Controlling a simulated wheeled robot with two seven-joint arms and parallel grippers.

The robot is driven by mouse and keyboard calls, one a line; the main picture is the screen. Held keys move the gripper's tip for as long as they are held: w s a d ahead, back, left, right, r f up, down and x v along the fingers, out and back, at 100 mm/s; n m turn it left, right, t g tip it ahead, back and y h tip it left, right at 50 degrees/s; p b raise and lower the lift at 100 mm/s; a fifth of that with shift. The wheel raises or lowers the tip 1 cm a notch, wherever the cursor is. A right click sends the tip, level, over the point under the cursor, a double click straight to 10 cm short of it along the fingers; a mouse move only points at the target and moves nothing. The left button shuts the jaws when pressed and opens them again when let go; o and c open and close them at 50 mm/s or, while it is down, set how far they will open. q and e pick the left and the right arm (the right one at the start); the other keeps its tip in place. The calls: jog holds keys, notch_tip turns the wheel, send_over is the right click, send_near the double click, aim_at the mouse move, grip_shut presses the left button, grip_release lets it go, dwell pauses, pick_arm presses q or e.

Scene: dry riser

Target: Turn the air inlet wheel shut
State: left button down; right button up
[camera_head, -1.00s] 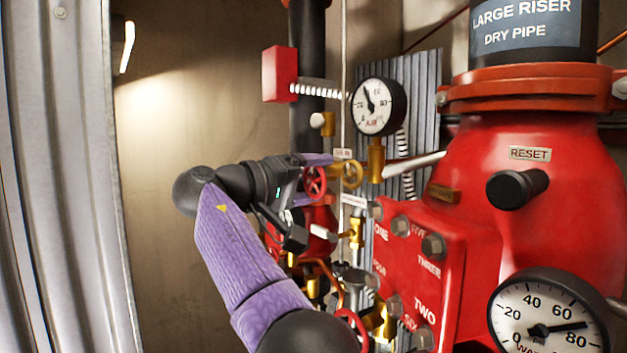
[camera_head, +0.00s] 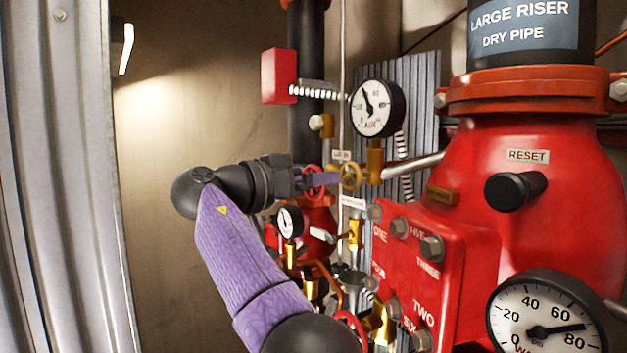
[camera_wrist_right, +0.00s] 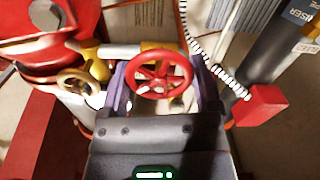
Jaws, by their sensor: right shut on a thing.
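A small red handwheel (camera_head: 311,187) is on the piping left of the air gauge. It also shows in the right wrist view (camera_wrist_right: 158,69), facing the camera, with its spokes visible. My right gripper (camera_head: 318,179) reaches it from the left. In the right wrist view my right gripper (camera_wrist_right: 160,88) has one purple finger on each side of the red wheel and is shut on it. A brass-yellow wheel (camera_head: 351,176) is just to the right of the red one, outside the fingers. I cannot read the small tags by the wheels. My left gripper is not in view.
The air gauge (camera_head: 376,108) is above and right of the wheels. The large red riser body (camera_head: 540,150) fills the right side. A small gauge (camera_head: 290,222) and brass valves sit below my gripper. Bare wall (camera_head: 180,110) lies left.

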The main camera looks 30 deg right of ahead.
jog(key=shift+f+m, duration=0.2)
jog(key=shift+m, duration=1.9)
jog(key=shift+s, duration=0.1)
jog(key=o, duration=1.1)
jog(key=shift+c, duration=0.2)
jog(key=a, duration=0.7)
jog(key=shift+s+a, duration=0.25)
jog(key=shift+a, duration=0.05)
